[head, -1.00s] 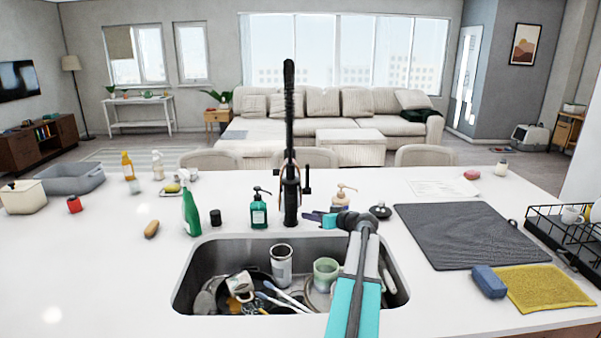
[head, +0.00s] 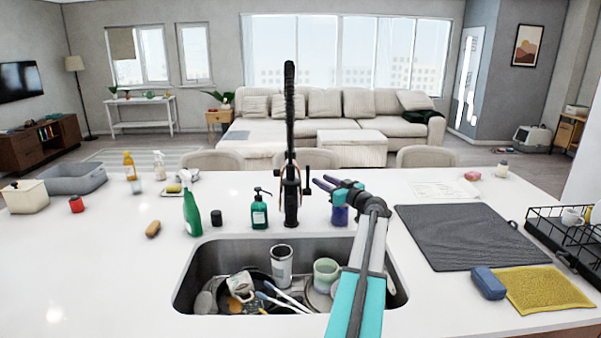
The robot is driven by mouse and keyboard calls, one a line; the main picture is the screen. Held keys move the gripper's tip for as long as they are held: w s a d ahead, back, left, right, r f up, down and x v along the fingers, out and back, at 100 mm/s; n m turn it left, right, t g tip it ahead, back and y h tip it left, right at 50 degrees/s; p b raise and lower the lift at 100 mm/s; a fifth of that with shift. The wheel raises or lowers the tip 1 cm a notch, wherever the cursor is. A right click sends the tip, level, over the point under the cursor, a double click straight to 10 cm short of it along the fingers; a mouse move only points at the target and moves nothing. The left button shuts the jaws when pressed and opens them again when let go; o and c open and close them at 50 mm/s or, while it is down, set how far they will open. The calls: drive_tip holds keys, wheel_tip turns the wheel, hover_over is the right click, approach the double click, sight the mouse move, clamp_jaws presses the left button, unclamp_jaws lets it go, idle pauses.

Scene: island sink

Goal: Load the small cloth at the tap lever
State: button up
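The black tap (head: 291,150) stands upright behind the sink, with its short side lever (head: 306,180) on the right. My gripper (head: 318,184) is just right of the lever, fingers pointing left, apart from the counter. Its dark purple fingers look slightly apart, with nothing visible between them, but they are too small to be sure. No cloth shows at the lever. A yellow cloth (head: 548,290) lies flat at the right front of the counter, far from my gripper. I cannot tell whether it is the small cloth.
The sink (head: 185,290) holds a tumbler, a green mug and brushes. A teal soap bottle (head: 259,212) stands left of the tap; a dark blue object (head: 339,214) is below my gripper. A grey mat (head: 460,237), blue sponge (head: 488,283) and dish rack (head: 570,240) are right.

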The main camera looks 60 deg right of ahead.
sight(308, 180)
drive_tip(key=p+x, duration=0.5)
drive_tip(key=x, duration=0.8)
drive_tip(key=shift+w+p, duration=0.35)
drive_tip(key=shift+p, duration=0.05)
drive_tip(key=shift+d, duration=0.1)
clamp_jaws()
